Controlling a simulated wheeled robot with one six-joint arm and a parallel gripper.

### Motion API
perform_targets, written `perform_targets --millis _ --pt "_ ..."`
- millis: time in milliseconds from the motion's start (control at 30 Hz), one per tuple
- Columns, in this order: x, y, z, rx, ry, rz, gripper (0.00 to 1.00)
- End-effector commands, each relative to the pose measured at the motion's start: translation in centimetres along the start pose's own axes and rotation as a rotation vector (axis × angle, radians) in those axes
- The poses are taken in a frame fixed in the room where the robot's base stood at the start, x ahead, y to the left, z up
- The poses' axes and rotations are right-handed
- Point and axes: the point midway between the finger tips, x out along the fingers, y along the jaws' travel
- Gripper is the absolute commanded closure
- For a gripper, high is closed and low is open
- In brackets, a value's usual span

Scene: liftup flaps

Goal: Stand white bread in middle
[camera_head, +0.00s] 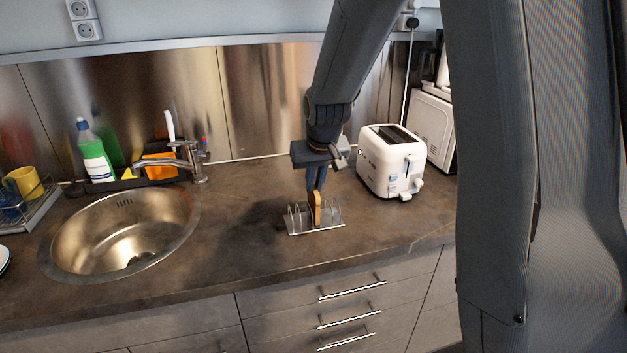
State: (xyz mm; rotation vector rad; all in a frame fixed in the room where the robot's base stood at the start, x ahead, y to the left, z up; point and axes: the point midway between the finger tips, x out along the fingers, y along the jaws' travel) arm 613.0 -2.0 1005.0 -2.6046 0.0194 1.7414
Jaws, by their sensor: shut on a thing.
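A slice of bread (317,207) stands upright, seen nearly edge-on, with a tan-brown crust. It is at the middle of a small metal toast rack (301,229) on the dark counter. My gripper (316,187) points down from above and is shut on the upper part of the bread. Wire dividers of the rack show to the left and right of the slice. I cannot tell whether the bread's lower edge touches the rack's base. The bread's broad faces are mostly hidden by the viewing angle.
A white toaster (391,165) stands right of the rack, with a white appliance (432,125) behind it. A round sink (121,236) with a tap (190,160) is at the left. The counter (240,220) is clear between sink and rack.

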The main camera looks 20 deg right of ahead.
Motion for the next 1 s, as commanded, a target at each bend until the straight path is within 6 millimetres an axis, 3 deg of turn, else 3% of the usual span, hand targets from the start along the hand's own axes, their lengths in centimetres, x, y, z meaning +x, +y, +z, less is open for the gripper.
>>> perform_targets --millis 467,500,600,1000 --pt "0.68 -0.01 0.25 0.000 0.001 0.000 1.00" --pt "0.68 -0.01 0.25 0.000 0.001 0.000 0.83" --pt "0.67 -0.01 0.25 0.000 0.001 0.000 0.68" --pt "-0.03 -0.01 0.17 0.000 0.002 0.000 0.68"
